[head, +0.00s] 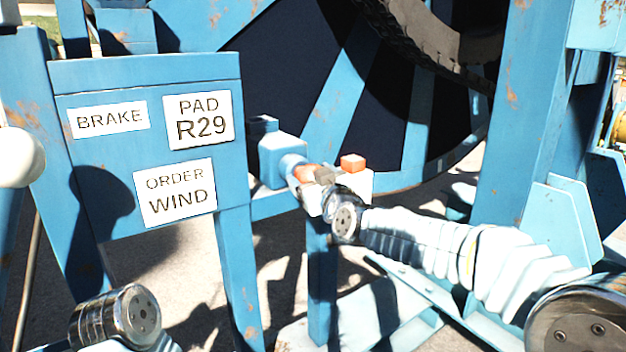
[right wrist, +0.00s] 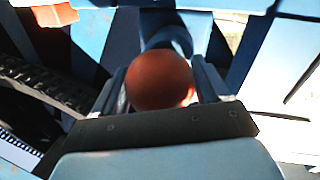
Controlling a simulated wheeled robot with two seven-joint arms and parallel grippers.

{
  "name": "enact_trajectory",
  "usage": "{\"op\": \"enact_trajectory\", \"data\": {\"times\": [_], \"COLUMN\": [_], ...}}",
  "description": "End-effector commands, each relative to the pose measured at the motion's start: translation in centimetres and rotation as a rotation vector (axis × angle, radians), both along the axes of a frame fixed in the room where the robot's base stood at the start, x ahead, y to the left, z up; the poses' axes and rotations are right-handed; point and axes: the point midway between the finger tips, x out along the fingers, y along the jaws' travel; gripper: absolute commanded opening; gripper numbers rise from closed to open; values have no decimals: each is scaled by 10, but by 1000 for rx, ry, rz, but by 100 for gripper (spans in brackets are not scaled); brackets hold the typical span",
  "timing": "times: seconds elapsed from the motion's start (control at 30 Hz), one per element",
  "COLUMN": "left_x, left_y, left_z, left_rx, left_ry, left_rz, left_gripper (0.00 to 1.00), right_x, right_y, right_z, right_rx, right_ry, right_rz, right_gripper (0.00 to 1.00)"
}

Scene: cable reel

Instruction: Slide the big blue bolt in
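The big blue bolt (head: 290,163) lies in the head view right of the sign panel, at a blue block on the frame. Its round red-brown knob (right wrist: 160,82) fills the middle of the right wrist view, with the blue shaft (right wrist: 168,30) behind it. My right gripper (head: 318,177) is at the knob end of the bolt. In the right wrist view its two fingers stand close on both sides of the knob, with no clear gap. The fingertips are partly hidden by the knob and the gripper's body. My left gripper is not in view.
A blue panel with white signs (head: 175,205) reading BRAKE, PAD R29 and ORDER WIND stands at left. A white box with an orange block (head: 353,163) is just beside my right gripper. The big reel (head: 385,100) is behind, and a blue upright (head: 512,110) is at right.

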Motion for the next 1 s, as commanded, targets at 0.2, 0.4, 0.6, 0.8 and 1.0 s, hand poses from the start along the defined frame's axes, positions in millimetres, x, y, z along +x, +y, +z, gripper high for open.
{"op": "enact_trajectory", "data": {"times": [0.2, 0.4, 0.6, 0.8, 1.0], "left_x": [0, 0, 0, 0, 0], "left_y": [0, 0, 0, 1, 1], "left_z": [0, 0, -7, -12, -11], "left_rx": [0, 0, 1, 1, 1], "left_ry": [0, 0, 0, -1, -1], "left_rz": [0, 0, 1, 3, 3], "left_gripper": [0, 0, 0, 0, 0], "right_x": [0, -2, -27, -73, -109], "right_y": [0, -1, -12, -33, -50], "right_z": [0, -1, -2, -1, 0], "right_rx": [-1, -1, 1, 2, 0], "right_ry": [2, 3, 1, 1, 2], "right_rz": [1, 1, 1, 3, 2], "right_gripper": [93, 93, 93, 93, 93]}}
